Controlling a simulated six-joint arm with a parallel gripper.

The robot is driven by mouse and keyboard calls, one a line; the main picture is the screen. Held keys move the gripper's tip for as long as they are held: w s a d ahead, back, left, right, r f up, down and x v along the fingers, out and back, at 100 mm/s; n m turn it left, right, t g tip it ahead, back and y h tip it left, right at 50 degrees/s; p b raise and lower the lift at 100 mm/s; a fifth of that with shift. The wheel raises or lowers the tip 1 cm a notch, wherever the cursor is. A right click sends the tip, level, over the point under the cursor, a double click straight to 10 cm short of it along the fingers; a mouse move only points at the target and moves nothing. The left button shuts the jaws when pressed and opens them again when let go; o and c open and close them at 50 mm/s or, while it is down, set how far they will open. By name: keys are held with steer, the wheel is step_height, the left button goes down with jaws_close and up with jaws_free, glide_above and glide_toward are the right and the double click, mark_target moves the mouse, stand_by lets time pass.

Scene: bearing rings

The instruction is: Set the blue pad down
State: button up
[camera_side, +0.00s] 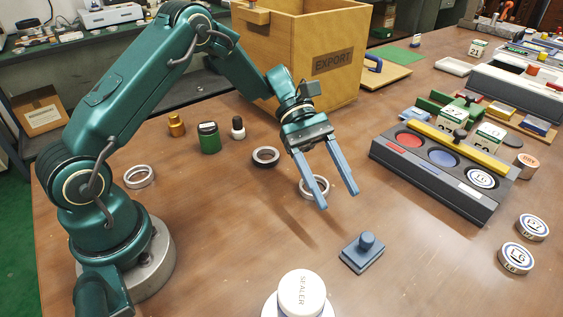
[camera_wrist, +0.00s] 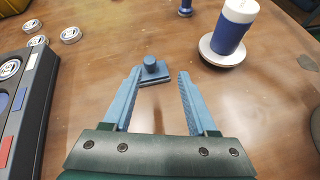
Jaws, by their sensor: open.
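The blue pad (camera_side: 362,252), a flat blue block with a round knob on top, sits upright on the brown table in the side view. It also shows in the wrist view (camera_wrist: 152,72), beyond and between the fingertips. My gripper (camera_side: 340,201) is open and empty above the table, behind the pad in the side view and apart from it. In the wrist view its two blue fingers (camera_wrist: 157,72) are spread wide with nothing between them.
A dark tray (camera_side: 420,185) with red, blue and white round wells stands at the right. A white sealer bottle (camera_side: 302,290) stands near the front. Bearing rings (camera_side: 266,156) lie around the table. A wooden EXPORT crate (camera_side: 300,60) stands behind. The table around the pad is clear.

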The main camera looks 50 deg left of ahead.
steer(key=s+a+r+m+t+y, duration=0.4)
steer(key=s+a+m+y, duration=0.1)
steer(key=s+m+y, duration=0.1)
steer(key=s+a+r+m+t+y, duration=0.4)
steer(key=s+m+y, duration=0.2)
steer(key=s+m, duration=0.2)
steer(key=shift+s+a+r, duration=0.3)
steer(key=shift+s+a, duration=0.1)
steer(key=shift+s, duration=0.3)
